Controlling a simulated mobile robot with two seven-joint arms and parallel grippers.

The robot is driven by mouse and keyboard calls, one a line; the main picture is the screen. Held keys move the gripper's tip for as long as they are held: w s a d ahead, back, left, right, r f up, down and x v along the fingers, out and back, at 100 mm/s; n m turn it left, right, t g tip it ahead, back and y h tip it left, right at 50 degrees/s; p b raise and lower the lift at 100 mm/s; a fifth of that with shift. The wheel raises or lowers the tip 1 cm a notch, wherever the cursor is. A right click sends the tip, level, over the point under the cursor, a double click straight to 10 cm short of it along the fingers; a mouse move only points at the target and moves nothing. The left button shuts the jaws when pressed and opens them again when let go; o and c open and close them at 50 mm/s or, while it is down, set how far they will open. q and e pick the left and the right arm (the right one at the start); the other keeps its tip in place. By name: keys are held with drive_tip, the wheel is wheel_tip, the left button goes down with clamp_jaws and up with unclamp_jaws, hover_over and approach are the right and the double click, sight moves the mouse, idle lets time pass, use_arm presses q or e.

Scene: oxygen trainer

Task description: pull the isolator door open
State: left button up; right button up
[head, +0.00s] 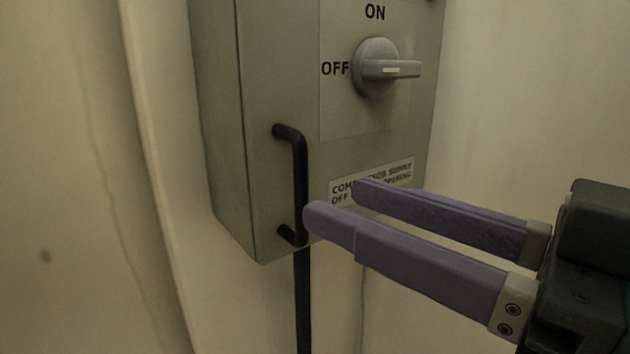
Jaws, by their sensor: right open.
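The isolator (228,110) is a grey metal box on the wall, and its door (335,120) looks closed. A black bar handle (299,175) runs upright along the door's left side. My right gripper (330,203) comes in from the right with two purple fingers, open and with nothing between them. Its nearer fingertip is beside the lower part of the handle, on the right; I cannot tell whether they touch. The farther fingertip is in front of the door and hides part of the label (372,181). My left gripper is not in view.
A grey rotary switch (378,67) with ON and OFF marks sticks out of the door above the fingers. A black cable or conduit (303,300) runs down below the box. Pale wall (520,90) lies to the right.

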sight(307, 192)
drive_tip(key=shift+x, duration=2.1)
clamp_jaws()
drive_tip(key=shift+f, duration=0.1)
